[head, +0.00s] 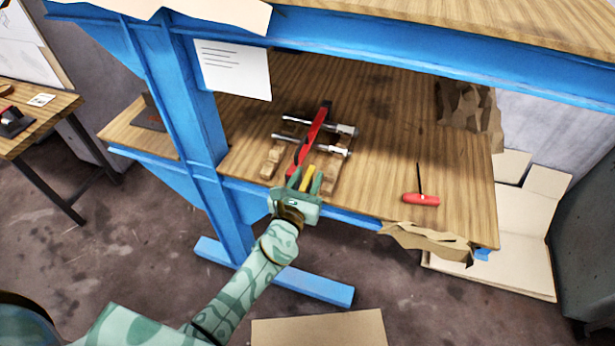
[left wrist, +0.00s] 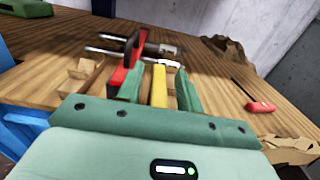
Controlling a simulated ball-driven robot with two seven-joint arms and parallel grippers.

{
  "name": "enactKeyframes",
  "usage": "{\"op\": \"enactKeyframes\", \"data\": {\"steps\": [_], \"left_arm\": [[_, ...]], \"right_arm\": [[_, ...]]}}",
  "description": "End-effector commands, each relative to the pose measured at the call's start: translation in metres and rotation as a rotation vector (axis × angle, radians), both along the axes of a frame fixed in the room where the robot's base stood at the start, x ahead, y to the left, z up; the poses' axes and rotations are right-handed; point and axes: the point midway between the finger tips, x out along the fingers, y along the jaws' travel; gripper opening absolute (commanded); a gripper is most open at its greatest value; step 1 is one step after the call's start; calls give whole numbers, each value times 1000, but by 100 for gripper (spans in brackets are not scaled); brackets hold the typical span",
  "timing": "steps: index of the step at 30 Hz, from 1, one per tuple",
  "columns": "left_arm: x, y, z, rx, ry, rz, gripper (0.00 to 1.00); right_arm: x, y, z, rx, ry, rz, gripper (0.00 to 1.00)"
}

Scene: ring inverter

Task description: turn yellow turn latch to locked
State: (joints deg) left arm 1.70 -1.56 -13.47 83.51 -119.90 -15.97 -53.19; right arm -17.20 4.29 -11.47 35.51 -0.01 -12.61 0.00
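The yellow turn latch (head: 307,179) is a narrow bar at the near end of a red and black bar (head: 308,140) on the wooden shelf. It also shows in the left wrist view (left wrist: 159,86), pointing away from me. My left gripper (head: 305,182) is at the shelf's front edge, with one green finger on each side of the latch. In the left wrist view my left gripper (left wrist: 159,88) shows gaps between both fingers and the latch, so it is open around it. The latch's near end is hidden behind the gripper body. My right gripper is not in view.
Two metal rods (head: 300,145) cross the red bar above wooden blocks (head: 272,163). A red-handled tool (head: 421,199) lies to the right on the shelf (head: 385,150). Torn cardboard (head: 430,240) hangs at the front edge. A blue post (head: 190,110) and upper beam (head: 400,62) frame the shelf.

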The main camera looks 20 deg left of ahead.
Motion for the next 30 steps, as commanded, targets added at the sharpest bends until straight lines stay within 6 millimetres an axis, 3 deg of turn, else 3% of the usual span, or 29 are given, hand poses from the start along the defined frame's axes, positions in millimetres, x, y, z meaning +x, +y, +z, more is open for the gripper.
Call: {"op": "enactKeyframes", "data": {"steps": [10,14,23,30], "left_arm": [[5,0,0,0,0,0,36],[5,0,0,-1,0,0,0],[5,0,-1,-1,1,-14,0],[5,3,-4,4,0,-107,0]], "right_arm": [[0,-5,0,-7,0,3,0],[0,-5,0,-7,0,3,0],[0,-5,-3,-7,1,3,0],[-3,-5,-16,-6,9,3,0]]}}
